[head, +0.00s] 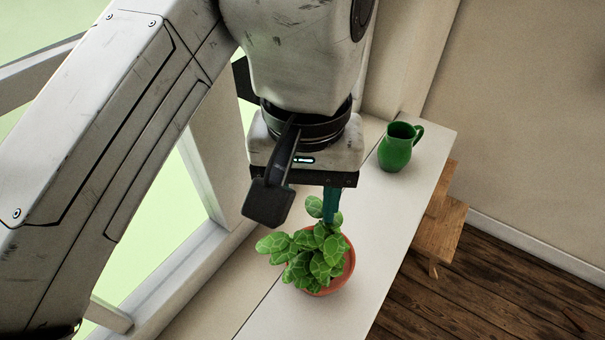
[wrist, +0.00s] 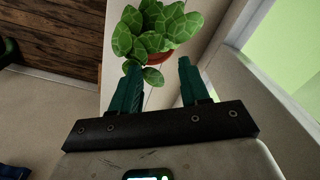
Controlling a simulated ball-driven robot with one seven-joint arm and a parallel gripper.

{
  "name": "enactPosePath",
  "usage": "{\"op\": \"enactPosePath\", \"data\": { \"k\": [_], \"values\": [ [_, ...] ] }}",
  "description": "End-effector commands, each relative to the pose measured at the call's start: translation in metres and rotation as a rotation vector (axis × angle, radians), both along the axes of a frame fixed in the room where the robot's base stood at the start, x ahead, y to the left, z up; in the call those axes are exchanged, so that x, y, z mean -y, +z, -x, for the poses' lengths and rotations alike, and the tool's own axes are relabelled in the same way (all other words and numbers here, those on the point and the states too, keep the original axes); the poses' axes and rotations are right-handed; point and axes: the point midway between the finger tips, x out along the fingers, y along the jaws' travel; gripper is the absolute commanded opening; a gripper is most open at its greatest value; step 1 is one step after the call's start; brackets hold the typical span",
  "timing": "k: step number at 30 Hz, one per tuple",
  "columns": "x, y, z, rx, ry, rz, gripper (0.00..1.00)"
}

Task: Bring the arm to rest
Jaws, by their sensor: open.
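My arm reaches in from the upper left of the head view, with my gripper (head: 310,198) pointing down over a white shelf top by the window. A leafy green plant in a terracotta pot (head: 342,272) stands on the shelf just below and in front of the fingers. In the wrist view its leaves (wrist: 152,28) show beyond the fingertips. I cannot tell whether a finger touches a leaf.
A green jug (head: 398,148) stands farther back on the white shelf (head: 365,300). A window frame (head: 205,250) runs along the left. A wooden stool or bench (head: 442,222) stands right of the shelf. The dark wood floor (head: 480,290) is clear.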

Motion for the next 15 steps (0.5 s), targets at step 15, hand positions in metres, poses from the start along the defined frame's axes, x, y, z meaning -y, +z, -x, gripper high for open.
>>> {"op": "enactPosePath", "data": {
  "k": [15],
  "values": [
    [0.015, -0.005, -0.010, 0.036, -0.033, 0.024, 0.45]
  ]
}}
